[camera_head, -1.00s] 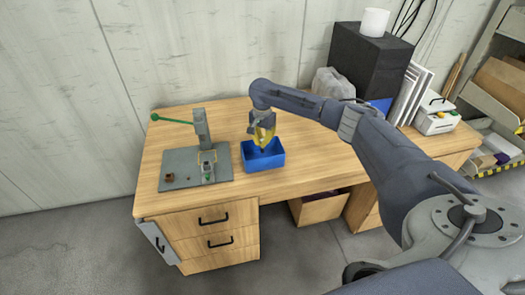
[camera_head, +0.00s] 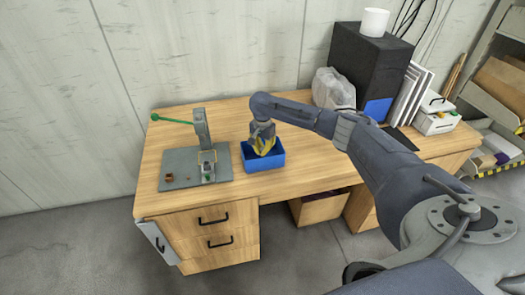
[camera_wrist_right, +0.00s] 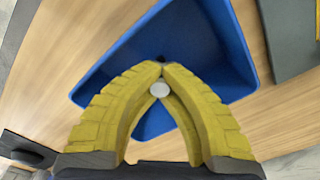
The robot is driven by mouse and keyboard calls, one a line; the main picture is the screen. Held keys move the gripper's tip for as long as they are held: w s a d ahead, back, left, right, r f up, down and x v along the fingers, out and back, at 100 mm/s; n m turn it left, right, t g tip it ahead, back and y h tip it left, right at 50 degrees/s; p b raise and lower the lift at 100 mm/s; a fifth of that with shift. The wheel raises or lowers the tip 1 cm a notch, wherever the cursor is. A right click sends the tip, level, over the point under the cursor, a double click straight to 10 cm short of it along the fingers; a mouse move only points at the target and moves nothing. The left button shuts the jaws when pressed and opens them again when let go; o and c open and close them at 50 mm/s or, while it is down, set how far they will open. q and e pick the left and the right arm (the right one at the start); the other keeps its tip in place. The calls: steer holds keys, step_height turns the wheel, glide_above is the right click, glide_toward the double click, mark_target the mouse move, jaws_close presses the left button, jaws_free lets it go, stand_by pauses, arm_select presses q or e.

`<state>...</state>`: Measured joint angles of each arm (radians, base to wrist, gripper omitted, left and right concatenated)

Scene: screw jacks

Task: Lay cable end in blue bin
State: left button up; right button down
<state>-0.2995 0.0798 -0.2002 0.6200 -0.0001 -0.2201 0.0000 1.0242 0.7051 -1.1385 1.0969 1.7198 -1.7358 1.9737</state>
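The blue bin (camera_head: 265,164) stands on the wooden desk, right of a grey plate. My right gripper (camera_head: 262,154) has curved yellow fingers and points down into the bin. In the right wrist view, the bin (camera_wrist_right: 205,35) lies beyond the gripper (camera_wrist_right: 161,68), whose fingertips meet. A small pale round piece (camera_wrist_right: 159,90), which looks like the cable end, sits between the fingers just behind the tips. A small dark bit shows at the tips. The rest of the cable cannot be made out. My left gripper is not in view.
The grey plate (camera_head: 178,172) carries an upright press with a green lever (camera_head: 172,119) and small parts. A black box (camera_head: 361,65), a clear bag (camera_head: 333,90) and files (camera_head: 405,92) stand at the back right. Bare desk (camera_head: 235,118) lies behind the bin.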

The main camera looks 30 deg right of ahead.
steer(key=c, duration=1.6)
jaws_free()
step_height(320, 180, up, 12)
steer(key=shift+r, duration=0.15)
steer(key=shift+w, duration=0.1)
